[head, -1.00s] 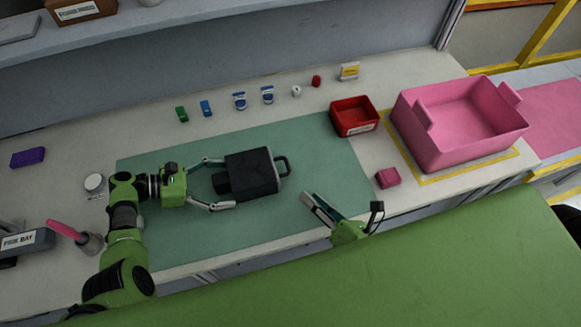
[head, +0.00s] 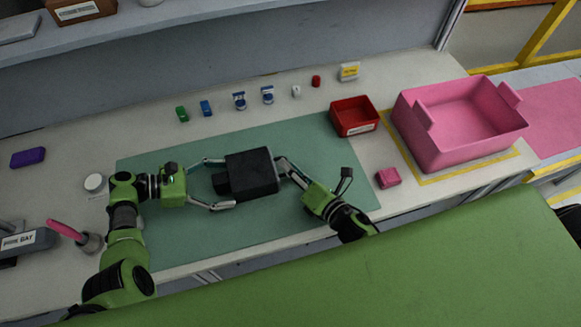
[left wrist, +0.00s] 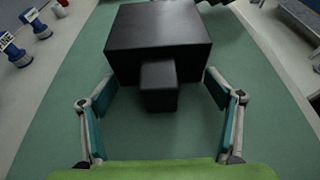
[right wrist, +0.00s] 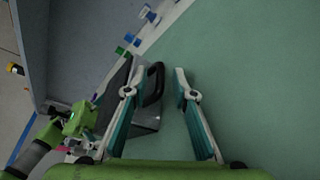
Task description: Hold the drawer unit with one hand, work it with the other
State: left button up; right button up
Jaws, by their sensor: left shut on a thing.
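The drawer unit (head: 252,172) is a dark box lying on the green mat, with a small block (left wrist: 158,86) sticking out of its left end. My left gripper (head: 227,182) is at that end, shut on the unit with one finger at each side. In the left wrist view the fingertips (left wrist: 160,88) reach the box's near edges. A dark loop handle (right wrist: 154,84) is on the unit's right end. My right gripper (right wrist: 156,82) is open, with the handle between its fingertips; contact cannot be told. In the head view this gripper (head: 283,167) hides the handle.
A red bin (head: 354,118) and a large pink tote (head: 455,145) stand to the right, with a small pink box (head: 388,178) in front. Several small items line the back. A pink-handled tool (head: 66,230) stands at left. The green mat (head: 180,235) is clear around the unit.

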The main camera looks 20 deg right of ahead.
aim_at(314, 170)
jog(key=shift+w, duration=0.15)
grip_shut()
jog(key=d, duration=0.7)
jog(key=shift+d+f, duration=0.15)
grip_release()
jog(key=v, duration=1.2)
